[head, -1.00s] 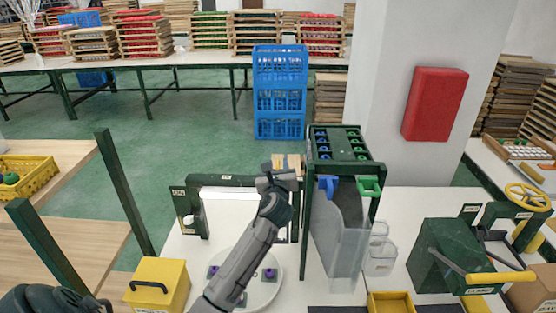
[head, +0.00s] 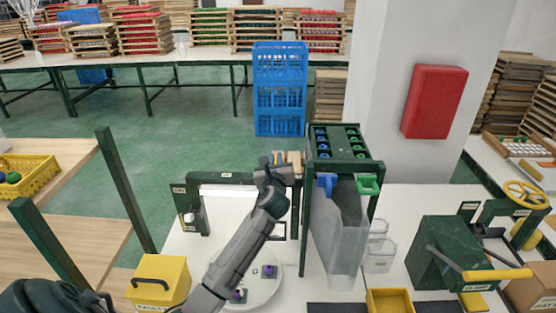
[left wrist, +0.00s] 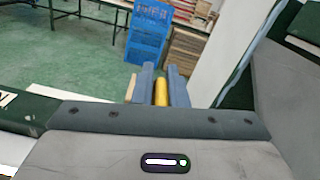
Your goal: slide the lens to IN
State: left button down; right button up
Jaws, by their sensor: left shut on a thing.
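My left gripper (head: 279,162) is at the right end of the top bar of a dark green frame (head: 230,179). The left wrist view shows its two blue-grey fingers (left wrist: 163,88) shut on a yellow piece (left wrist: 161,91), most of which they hide. A round white plate (head: 262,292) with purple-centred pieces lies below, partly behind my left arm. My right gripper is not in view.
A green rack (head: 345,143) with a clear chute (head: 340,235) stands close to the gripper's right. A yellow lidded box (head: 157,281) is at front left. A green clamp (head: 442,252) stands at right. Pale wooden pieces (head: 296,158) are beside the gripper.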

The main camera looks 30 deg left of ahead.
pick_arm(q)
jog(key=s+a+p, duration=0.1)
jog(key=a, duration=0.2)
jog(key=s+a+p, duration=0.1)
jog(key=s+a, duration=0.1)
jog(key=s+a+p, duration=0.1)
jog(key=s+a, duration=0.1)
jog(key=a, duration=0.1)
jog(key=shift+s+a, duration=0.15)
jog(key=shift+a, duration=0.15)
jog(key=c, duration=1.5)
grip_release()
jog(key=shift+s+a, duration=0.1)
jog(key=shift+a, duration=0.05)
